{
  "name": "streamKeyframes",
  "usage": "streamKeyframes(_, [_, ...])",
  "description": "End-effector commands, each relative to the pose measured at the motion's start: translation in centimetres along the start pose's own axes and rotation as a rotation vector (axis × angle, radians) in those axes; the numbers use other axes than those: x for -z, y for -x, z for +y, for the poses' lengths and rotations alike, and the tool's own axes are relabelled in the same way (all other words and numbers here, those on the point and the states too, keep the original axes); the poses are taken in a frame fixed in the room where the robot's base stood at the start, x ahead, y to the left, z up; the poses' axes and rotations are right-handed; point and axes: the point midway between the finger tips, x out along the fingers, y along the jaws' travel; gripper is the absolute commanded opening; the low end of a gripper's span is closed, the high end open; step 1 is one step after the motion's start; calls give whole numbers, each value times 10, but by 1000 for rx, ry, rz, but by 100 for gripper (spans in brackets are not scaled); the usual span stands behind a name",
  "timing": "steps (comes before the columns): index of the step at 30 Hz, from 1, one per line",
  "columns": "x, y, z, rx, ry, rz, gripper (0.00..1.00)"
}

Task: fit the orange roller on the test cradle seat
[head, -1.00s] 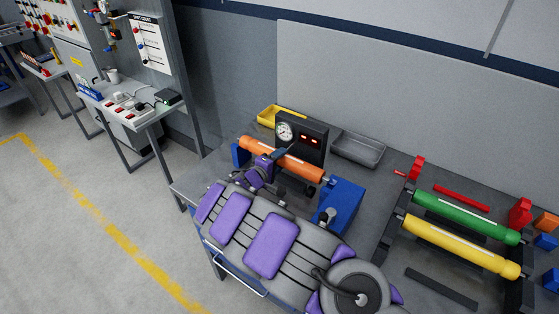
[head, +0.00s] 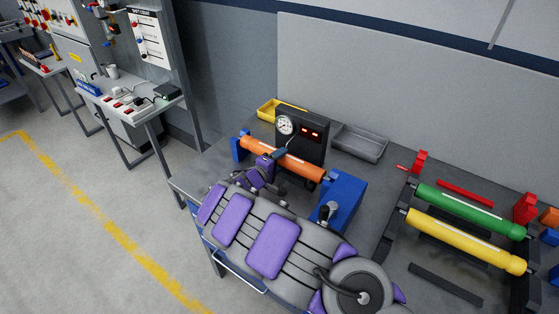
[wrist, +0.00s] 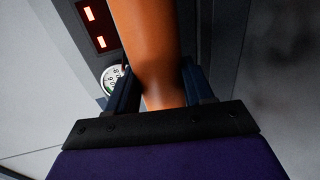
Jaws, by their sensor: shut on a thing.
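The orange roller (head: 298,164) lies lengthwise between the two blue supports of the test cradle, in front of the black gauge box. The cradle's left blue support (head: 237,148) is small and the right blue block (head: 343,198) is larger. My gripper (head: 278,157) is shut on the roller left of its middle. The wrist view shows the roller (wrist: 148,50) between my gripper's two fingers (wrist: 160,92). Whether the roller's ends rest fully in the seats cannot be told; my arm hides part of the cradle.
The gauge box (head: 302,132) with a dial and red displays stands just behind. A yellow tray (head: 268,112) and a grey tray (head: 358,143) lie at the back. A green roller (head: 455,207) and a yellow roller (head: 465,241) sit on a rack at right.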

Motion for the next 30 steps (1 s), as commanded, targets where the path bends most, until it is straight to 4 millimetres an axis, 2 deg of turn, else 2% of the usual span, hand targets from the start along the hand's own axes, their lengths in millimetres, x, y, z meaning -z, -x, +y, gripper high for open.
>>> streamKeyframes(7, [0, 1, 1, -1, -2, 0, 0])
streamKeyframes(8, [0, 1, 1, -1, -2, 0, 53])
streamKeyframes(9, [1, 1, 1, -1, -2, 1, 57])
streamKeyframes(17, [0, 0, 0, 0, -1, 0, 81])
streamKeyframes(22, [0, 0, 0, 1, -1, 0, 82])
streamKeyframes(27, [0, -1, 0, 2, -1, 0, 98])
streamKeyframes(30, [0, -1, -1, 3, -1, 0, 100])
